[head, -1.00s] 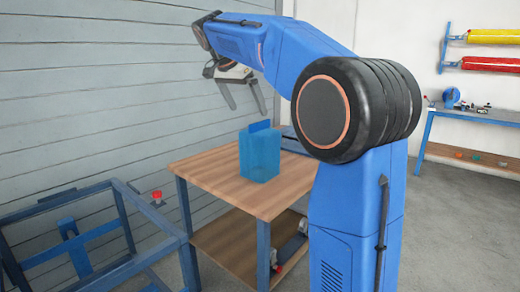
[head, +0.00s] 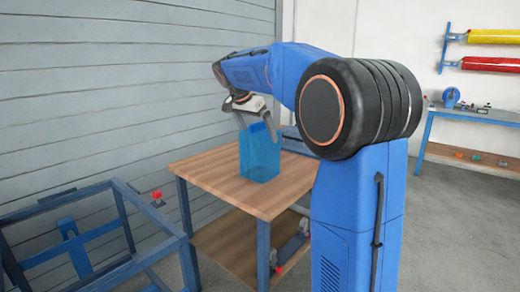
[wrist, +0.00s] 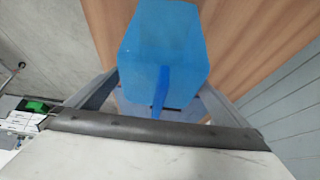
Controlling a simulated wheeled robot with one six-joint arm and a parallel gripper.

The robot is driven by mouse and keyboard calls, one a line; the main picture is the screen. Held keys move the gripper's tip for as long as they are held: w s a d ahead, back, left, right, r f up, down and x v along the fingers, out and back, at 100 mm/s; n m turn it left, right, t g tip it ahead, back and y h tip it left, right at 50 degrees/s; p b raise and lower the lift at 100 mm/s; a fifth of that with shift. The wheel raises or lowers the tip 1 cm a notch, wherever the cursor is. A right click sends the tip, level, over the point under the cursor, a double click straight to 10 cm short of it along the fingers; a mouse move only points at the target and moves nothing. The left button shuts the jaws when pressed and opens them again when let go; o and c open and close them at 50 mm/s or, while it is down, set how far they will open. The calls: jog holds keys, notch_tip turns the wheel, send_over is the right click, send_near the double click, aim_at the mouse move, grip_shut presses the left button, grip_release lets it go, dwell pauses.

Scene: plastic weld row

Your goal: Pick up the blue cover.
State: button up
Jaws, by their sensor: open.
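The blue cover (head: 259,158) is a translucent blue box with a raised fin on its top, standing upright on the wooden table. In the wrist view the cover (wrist: 165,45) lies ahead of the gripper, with its fin pointing toward the palm. My gripper (head: 256,128) is open and points down at the top of the cover. In the wrist view one finger shows on each side of the fin. I cannot tell whether the fingers touch the cover.
The table (head: 215,185) has bare wood around the cover and a lower shelf. A blue metal frame (head: 75,235) stands on the left, and a grey slatted wall (head: 100,90) rises behind. A workbench (head: 475,117) stands at the far right.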

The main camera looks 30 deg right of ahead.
jog(key=shift+x, duration=1.25)
jog(key=c, duration=0.7)
jog(key=shift+r, duration=0.1)
